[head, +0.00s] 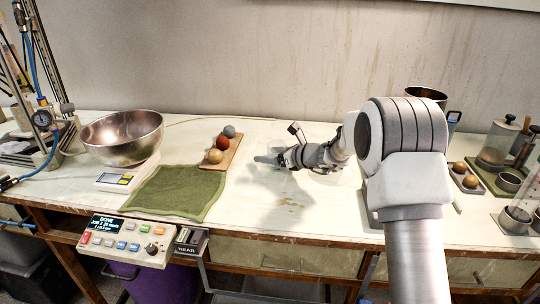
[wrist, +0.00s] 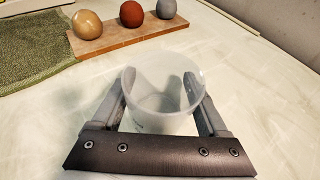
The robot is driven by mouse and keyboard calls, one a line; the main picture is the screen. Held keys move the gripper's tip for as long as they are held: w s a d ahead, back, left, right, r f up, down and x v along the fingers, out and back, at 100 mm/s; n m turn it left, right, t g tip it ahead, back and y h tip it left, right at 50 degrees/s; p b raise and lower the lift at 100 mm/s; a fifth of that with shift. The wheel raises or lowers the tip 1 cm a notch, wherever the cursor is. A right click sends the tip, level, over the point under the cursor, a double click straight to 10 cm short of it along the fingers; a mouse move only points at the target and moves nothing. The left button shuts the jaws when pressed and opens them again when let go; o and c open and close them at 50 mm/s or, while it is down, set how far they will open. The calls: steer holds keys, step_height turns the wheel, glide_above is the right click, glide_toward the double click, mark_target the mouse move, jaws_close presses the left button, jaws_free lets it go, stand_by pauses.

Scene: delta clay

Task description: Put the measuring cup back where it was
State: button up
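The measuring cup (wrist: 164,92) is a clear, frosted round cup with faint dark marks low on its side. In the wrist view it is upright between the two fingers of my gripper (wrist: 163,100), which meet its wall on both sides. My gripper is shut on it.
A wooden board (head: 232,155) with three balls lies to the left. Beyond it are a green cloth (head: 178,192) and a metal bowl (head: 122,137) on a scale (head: 115,181). Jars and a green tray (head: 484,172) stand at the right. The bench (head: 290,215) in front is bare.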

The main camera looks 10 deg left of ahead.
steer(key=shift+o, duration=1.2)
steer(key=shift+r, duration=0.1)
